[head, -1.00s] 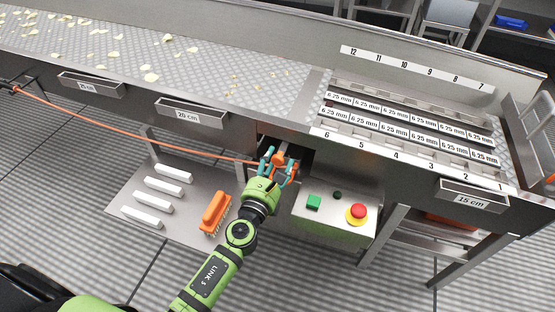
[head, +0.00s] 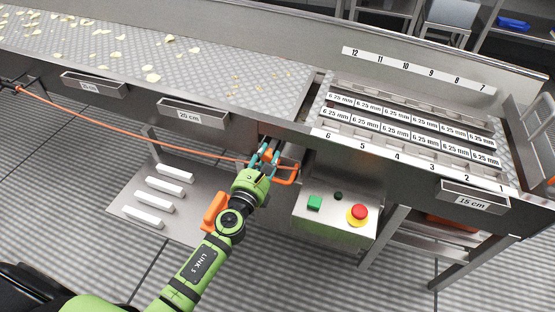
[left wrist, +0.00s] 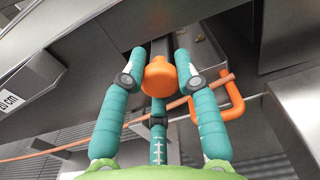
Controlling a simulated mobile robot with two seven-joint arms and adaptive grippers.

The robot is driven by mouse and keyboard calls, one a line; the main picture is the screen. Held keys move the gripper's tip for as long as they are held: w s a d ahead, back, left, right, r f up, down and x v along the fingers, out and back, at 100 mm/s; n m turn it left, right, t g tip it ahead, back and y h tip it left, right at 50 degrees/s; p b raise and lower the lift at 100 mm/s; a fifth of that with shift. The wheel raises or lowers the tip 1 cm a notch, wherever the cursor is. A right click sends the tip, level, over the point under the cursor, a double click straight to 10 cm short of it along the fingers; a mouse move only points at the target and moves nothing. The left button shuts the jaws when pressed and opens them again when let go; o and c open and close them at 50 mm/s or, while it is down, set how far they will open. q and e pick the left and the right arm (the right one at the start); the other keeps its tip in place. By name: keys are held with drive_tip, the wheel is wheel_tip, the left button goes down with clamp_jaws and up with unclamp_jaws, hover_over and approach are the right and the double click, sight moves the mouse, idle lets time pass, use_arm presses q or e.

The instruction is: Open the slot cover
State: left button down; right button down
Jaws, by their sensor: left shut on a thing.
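My left gripper (head: 264,157) is under the conveyor edge, right of the "20 cm" label. Its teal fingers are closed around an orange knob (left wrist: 159,77), which shows up close in the left wrist view. The knob sits on the end of a dark bar under the steel frame. The slot cover cannot be told apart clearly from the bar and the frame around it. To the right of the bar, a recess with a few pale bits (left wrist: 201,56) shows. An orange loop handle (head: 288,175) stands right of the gripper. My right gripper is not in view.
An orange cable (head: 100,124) runs from the left to the gripper area. A control box (head: 330,222) with a green button and a red stop button (head: 358,212) is at the right. A brush (head: 213,208) and several white bars (head: 160,187) lie on the lower shelf.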

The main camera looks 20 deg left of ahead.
use_arm(q)
drive_tip(key=shift+a, duration=0.85)
drive_tip(key=c, duration=0.9)
unclamp_jaws()
drive_tip(key=s, duration=1.2)
drive_tip(key=shift+a, duration=0.15)
